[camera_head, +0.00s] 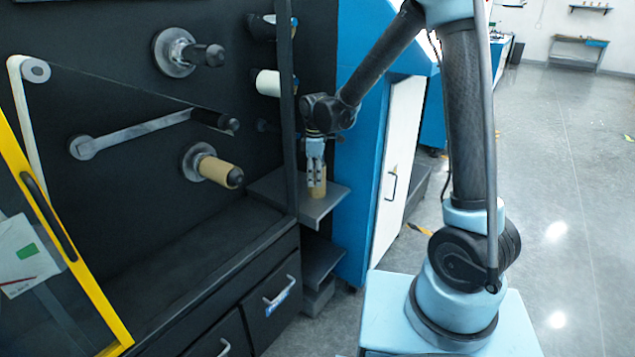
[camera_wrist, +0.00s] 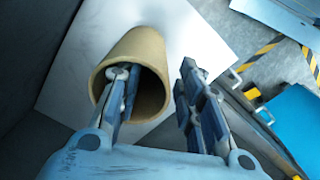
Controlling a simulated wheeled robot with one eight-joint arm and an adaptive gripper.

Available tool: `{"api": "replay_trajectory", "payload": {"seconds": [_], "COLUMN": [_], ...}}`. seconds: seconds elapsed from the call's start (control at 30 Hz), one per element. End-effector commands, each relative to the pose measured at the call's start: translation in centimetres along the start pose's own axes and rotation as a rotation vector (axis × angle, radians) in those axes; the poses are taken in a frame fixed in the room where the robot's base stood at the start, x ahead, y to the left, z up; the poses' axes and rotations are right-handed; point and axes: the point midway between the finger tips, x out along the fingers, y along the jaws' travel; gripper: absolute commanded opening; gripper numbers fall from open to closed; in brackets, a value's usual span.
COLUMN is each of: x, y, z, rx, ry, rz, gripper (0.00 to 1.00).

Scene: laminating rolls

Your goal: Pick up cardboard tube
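The cardboard tube (camera_head: 318,189) is tan and stands upright on a small grey shelf (camera_head: 325,205) beside the black machine. In the wrist view the tube (camera_wrist: 150,47) shows its open end facing the camera. My gripper (camera_head: 316,165) is directly above the tube in the head view. In the wrist view my gripper (camera_wrist: 158,72) is open, with the left finger at or inside the tube's mouth and the right finger outside the wall. A gap shows between the right finger and the tube. How deep the left finger reaches is unclear.
The black machine panel (camera_head: 120,80) carries several rollers, including a tan core (camera_head: 216,170) on a spindle. A blue cabinet (camera_head: 360,180) with a white door stands close to the right of the shelf. Open floor (camera_head: 570,200) lies at the right.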

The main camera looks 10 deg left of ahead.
Motion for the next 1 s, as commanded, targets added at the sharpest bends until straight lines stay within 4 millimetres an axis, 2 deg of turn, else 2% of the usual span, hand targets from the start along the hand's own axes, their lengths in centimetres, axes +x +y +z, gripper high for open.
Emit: {"api": "replay_trajectory", "payload": {"seconds": [0.2,0.47,0.6,1.0], "x": [1.8,1.9,1.9,1.7], "y": [0.0,0.0,0.0,0.0], "z": [0.0,0.0,0.0,0.0], "rx": [0.000,0.000,0.000,0.000], "ry": [0.000,0.000,0.000,0.000], "rz": [0.000,0.000,0.000,0.000], "gripper": [0.34,0.34,0.02,0.00]}}
